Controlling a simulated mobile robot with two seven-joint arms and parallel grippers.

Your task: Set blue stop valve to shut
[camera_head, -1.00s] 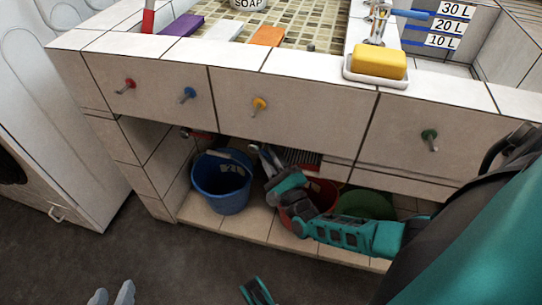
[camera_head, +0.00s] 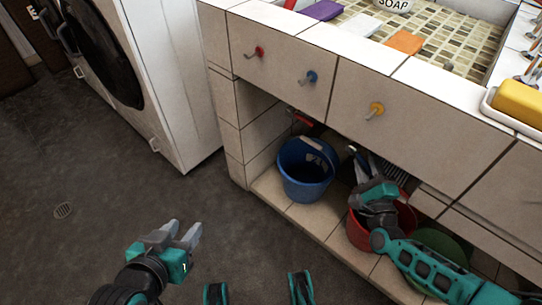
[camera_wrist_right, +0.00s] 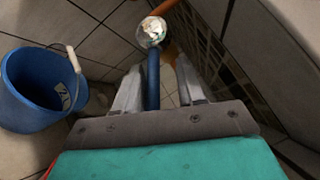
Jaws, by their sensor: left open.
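The blue stop valve shows in the right wrist view as a straight blue handle (camera_wrist_right: 152,78) below a round metal pipe fitting (camera_wrist_right: 152,31). My right gripper (camera_wrist_right: 158,80) is open, with one finger on each side of the handle. The handle lies nearer the left finger; contact is unclear. In the head view the right gripper (camera_head: 358,165) reaches under the counter, where the valve is hidden. My left gripper (camera_head: 184,230) is open and empty above the floor, away from the sink.
A blue bucket (camera_head: 305,172) stands on the tiled shelf, left of the right hand; it also shows in the wrist view (camera_wrist_right: 38,88). A red bucket (camera_head: 405,221) is behind my right arm. Left floor is clear.

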